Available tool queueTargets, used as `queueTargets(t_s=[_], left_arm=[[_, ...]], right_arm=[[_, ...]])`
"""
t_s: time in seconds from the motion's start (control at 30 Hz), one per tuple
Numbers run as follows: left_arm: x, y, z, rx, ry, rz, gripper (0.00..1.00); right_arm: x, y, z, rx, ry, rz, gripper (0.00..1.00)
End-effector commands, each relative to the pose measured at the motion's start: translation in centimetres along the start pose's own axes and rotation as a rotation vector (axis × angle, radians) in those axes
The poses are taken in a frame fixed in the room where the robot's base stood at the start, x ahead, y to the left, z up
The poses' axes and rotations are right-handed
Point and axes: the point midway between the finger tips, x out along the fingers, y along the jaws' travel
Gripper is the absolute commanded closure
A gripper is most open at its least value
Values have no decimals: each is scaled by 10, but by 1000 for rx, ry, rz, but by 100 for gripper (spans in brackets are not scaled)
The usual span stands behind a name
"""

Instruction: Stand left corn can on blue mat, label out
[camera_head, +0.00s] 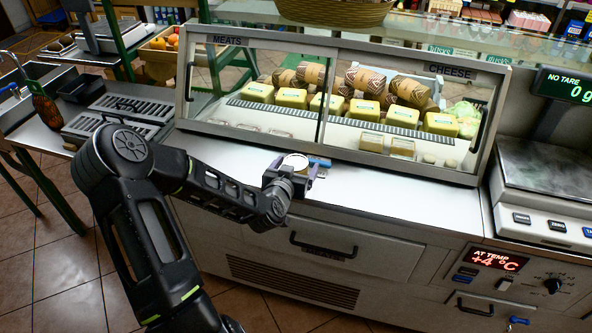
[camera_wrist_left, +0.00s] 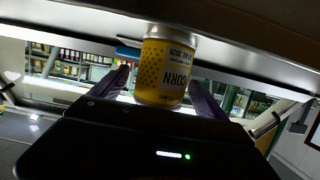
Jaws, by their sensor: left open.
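The corn can (camera_head: 295,161) stands upright on the counter in front of the display case; in the head view mostly its pale round lid shows. In the left wrist view the yellow can (camera_wrist_left: 163,72) appears upside down, with its CORN label facing my gripper. My left gripper (camera_head: 296,168) is open, with a purple finger on either side of the can. A blue patch, seemingly the blue mat (camera_head: 321,162), shows just beyond the right finger, mostly hidden; I cannot tell whether the can is on it. My right gripper is out of view.
The glass display case (camera_head: 330,100) with cheese and meats rises close behind the can. The white counter (camera_head: 410,193) is clear to the right, up to the scale (camera_head: 545,175). A slotted dark tray (camera_head: 120,112) lies at the left.

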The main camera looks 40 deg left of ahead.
Motion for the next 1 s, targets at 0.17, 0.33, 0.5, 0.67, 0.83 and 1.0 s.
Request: queueTargets(t_s=[0.17, 0.33, 0.5, 0.67, 0.83, 1.0], left_arm=[[22, 0, -1, -3, -1, 0, 15], [27, 0, 0, 0, -1, 0, 15], [27, 0, 0, 0, -1, 0, 15], [26, 0, 0, 0, -1, 0, 15], [26, 0, 0, 0, -1, 0, 15], [26, 0, 0, 0, -1, 0, 28]], right_arm=[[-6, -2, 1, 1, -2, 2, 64], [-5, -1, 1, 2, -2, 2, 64], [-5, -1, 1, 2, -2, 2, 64], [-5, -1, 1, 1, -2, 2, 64], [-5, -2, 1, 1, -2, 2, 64], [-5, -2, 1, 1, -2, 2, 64]])
